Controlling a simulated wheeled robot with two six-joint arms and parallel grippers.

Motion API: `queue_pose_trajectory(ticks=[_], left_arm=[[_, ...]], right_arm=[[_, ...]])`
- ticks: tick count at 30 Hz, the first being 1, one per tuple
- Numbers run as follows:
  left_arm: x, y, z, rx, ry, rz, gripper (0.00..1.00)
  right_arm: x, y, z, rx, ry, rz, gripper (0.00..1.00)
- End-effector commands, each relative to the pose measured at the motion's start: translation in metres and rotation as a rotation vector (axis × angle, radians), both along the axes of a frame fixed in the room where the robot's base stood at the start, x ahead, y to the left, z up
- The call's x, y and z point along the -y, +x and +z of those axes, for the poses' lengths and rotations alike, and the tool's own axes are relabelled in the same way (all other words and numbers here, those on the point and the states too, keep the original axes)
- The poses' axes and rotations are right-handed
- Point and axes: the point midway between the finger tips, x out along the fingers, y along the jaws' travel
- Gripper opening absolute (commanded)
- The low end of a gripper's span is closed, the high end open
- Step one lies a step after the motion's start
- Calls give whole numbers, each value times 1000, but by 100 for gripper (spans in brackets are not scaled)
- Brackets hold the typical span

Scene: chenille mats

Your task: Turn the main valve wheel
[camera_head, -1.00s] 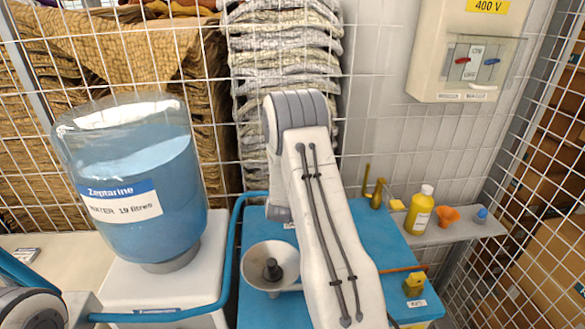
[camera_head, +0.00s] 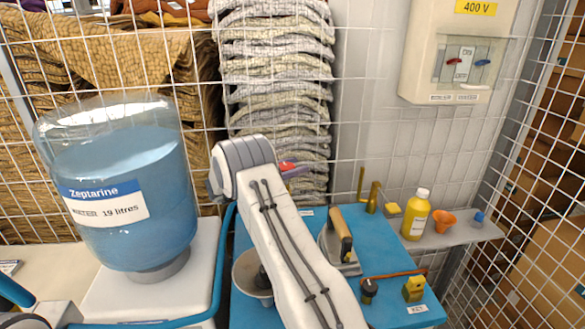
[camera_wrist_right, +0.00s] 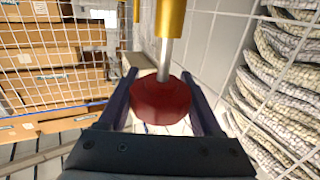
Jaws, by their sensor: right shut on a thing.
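A red, round wheel-like knob (camera_wrist_right: 160,102) fills the space between my right gripper's fingers (camera_wrist_right: 158,78) in the right wrist view. A silver stem joins it to a brass-coloured body (camera_wrist_right: 170,18) above. My right gripper is shut on this red wheel. In the head view only a small bit of the red wheel (camera_head: 286,166) shows past my right wrist, beside a purple fingertip (camera_head: 298,172). The rest of the wheel is hidden behind my arm there. My left gripper is not in view.
A large water bottle (camera_head: 128,180) stands on the left. A blue worktop (camera_head: 385,258) holds a wooden-handled tool (camera_head: 341,235), a yellow block (camera_head: 413,289) and a partly hidden pale bowl (camera_head: 245,272). A yellow bottle (camera_head: 416,215) and orange funnel (camera_head: 443,221) stand on a shelf. Wire mesh (camera_head: 205,60) closes the back.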

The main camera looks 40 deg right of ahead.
Motion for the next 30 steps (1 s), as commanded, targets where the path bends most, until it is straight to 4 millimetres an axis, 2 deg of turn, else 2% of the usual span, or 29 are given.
queue_pose_trajectory(ticks=[12,29,30], left_arm=[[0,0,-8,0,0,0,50],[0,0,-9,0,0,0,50],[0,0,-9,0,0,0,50]], right_arm=[[-1,-4,1,1,-4,-191,11],[-1,-6,3,2,-6,-218,11],[-1,-6,3,2,-6,-218,78]])
